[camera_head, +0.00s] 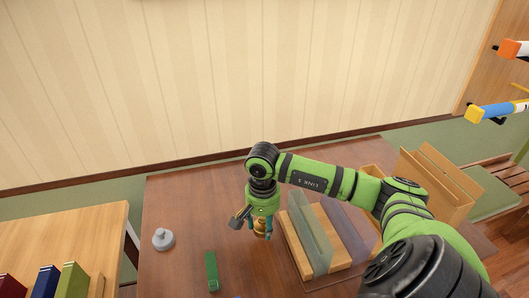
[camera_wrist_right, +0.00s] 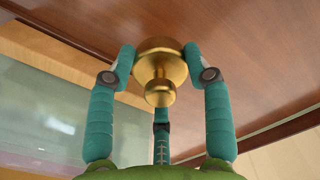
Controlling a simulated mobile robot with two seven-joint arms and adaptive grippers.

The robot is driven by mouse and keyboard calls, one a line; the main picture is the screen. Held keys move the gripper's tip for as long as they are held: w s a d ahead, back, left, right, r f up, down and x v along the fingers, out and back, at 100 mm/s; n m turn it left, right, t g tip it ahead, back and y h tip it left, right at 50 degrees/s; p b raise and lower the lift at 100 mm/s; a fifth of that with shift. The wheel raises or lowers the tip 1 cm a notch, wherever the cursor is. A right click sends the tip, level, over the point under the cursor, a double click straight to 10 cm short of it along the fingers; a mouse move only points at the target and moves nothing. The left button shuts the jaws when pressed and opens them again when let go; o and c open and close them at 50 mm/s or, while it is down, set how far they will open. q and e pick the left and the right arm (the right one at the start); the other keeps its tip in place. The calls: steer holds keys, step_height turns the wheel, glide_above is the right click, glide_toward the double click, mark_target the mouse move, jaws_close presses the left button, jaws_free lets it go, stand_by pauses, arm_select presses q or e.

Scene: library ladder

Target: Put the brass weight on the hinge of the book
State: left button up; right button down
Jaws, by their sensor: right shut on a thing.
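The brass weight (camera_wrist_right: 160,62) has a round body and a small knob. In the wrist view the teal fingers of my right gripper (camera_wrist_right: 162,75) are shut around it. In the head view the brass weight (camera_head: 260,227) shows at the tips of my right gripper (camera_head: 261,230), low over the brown table. My left gripper is not in view.
A grey knobbed weight (camera_head: 163,240) and a green block (camera_head: 212,271) stand on the brown table (camera_head: 185,205), left of the gripper. A wooden holder (camera_head: 437,185) stands at the right, behind my arm. Upright books (camera_head: 73,281) stand on another table at lower left.

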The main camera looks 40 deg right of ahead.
mark_target(262, 225)
step_height(262, 225, down, 3)
steer(key=shift+a+f+p, duration=0.1)
steer(key=shift+f+p, duration=0.05)
steer(key=shift+p, duration=0.35)
steer(key=shift+w+f, duration=0.1)
steer(key=shift+f, duration=0.05)
steer(key=shift+f, duration=0.1)
steer(key=shift+f+b, duration=0.1)
steer(key=shift+b, duration=0.2)
steer(key=c, duration=0.5)
jaws_free()
steer(key=shift+c, duration=0.2)
